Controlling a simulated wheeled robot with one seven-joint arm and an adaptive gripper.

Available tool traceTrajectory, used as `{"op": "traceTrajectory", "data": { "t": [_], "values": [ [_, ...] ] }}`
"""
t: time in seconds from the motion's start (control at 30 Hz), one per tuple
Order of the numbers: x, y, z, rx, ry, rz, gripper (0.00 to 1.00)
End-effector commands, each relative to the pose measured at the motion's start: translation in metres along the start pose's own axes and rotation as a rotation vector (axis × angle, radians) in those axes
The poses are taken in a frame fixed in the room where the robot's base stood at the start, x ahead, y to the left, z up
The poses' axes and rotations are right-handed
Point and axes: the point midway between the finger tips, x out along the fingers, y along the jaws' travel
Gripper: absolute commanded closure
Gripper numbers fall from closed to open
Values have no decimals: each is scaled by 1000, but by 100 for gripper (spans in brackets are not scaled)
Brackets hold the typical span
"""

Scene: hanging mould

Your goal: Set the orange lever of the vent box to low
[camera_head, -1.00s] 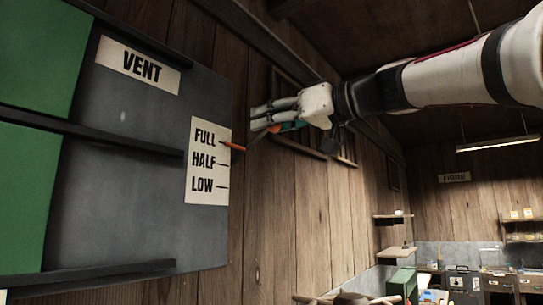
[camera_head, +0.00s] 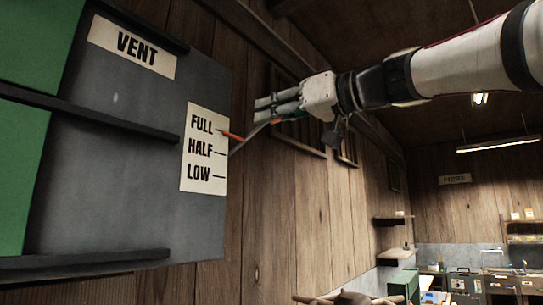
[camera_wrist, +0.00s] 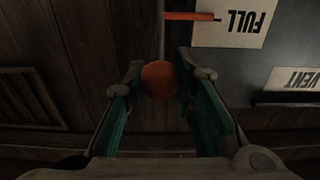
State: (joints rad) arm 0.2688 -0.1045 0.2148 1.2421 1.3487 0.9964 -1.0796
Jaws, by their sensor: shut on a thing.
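The vent box (camera_head: 118,120) is a dark grey panel on the wall, with a cream FULL, HALF, LOW scale (camera_head: 203,180) at its right edge. The orange pointer (camera_head: 231,136) of the lever is at the FULL mark; it also shows beside FULL in the wrist view (camera_wrist: 188,16). A thin grey rod (camera_head: 246,141) runs from the box edge up to my gripper (camera_head: 262,110). My gripper is shut on the lever's round orange knob (camera_wrist: 158,80), which sits between its teal finger pads. The fingers mostly hide the knob in the head view.
Dark rails (camera_head: 90,115) run across the vent box, and green panels (camera_head: 25,170) adjoin it on the left. A slatted wall grille (camera_head: 300,130) lies behind my gripper. Small wall shelves (camera_head: 395,221) stand farther off. The space below my gripper looks clear.

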Motion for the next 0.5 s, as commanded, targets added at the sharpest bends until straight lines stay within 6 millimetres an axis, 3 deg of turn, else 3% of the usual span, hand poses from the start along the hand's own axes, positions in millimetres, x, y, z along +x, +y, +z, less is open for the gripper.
{"op": "traceTrajectory", "data": {
  "t": [0.5],
  "values": [
    [-3, 2, 31, -4, 158, -2, 100]
  ]
}}
